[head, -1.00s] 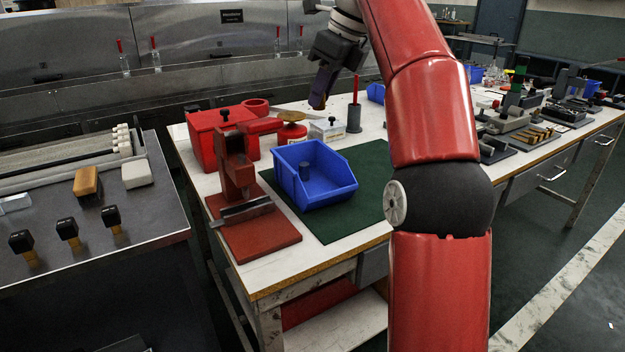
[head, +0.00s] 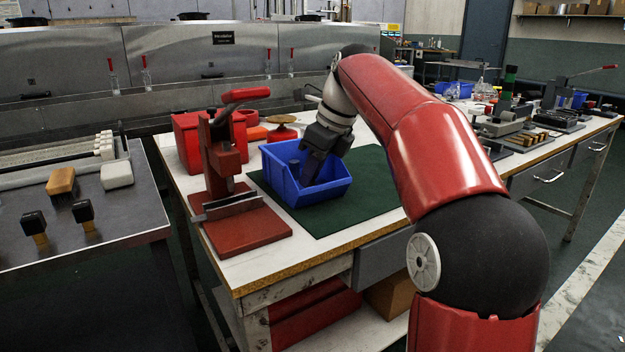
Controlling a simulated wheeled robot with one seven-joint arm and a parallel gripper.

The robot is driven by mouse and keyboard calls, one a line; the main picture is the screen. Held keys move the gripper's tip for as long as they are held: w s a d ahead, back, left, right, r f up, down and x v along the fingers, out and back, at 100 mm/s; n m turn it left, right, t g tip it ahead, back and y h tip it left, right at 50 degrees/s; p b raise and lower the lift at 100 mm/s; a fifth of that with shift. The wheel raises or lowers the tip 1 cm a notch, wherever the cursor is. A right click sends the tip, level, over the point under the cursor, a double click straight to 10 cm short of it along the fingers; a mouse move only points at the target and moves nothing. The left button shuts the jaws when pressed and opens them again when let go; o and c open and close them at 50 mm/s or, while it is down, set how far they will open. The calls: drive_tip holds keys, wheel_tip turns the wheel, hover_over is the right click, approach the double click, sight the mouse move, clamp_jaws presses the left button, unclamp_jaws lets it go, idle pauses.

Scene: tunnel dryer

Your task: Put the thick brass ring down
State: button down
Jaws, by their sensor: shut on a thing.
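My gripper (head: 309,172) points down into the open blue bin (head: 325,192) on the workbench, its fingertips below the bin's rim. It is shut, but what it holds is hidden by the fingers and the bin wall; I cannot make out the thick brass ring itself. A small dark cylinder (head: 294,167) stands inside the bin, just left of the fingers. The bin sits on a dark green mat (head: 360,204). Whether the held piece touches the bin floor cannot be seen.
A red lever press (head: 225,165) on a red base stands left of the bin. A red box (head: 188,140) and a red round tin (head: 282,133) are behind. The green mat is bare in front and right of the bin. A steel table (head: 90,245) stands at left.

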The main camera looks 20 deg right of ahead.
drive_tip(key=shift+f, duration=0.35)
drive_tip(key=shift+f, duration=0.15)
drive_tip(key=c, duration=1.3)
unclamp_jaws()
drive_tip(key=shift+o, duration=0.2)
drive_tip(key=p+v, duration=0.4)
drive_tip(key=v, duration=0.8)
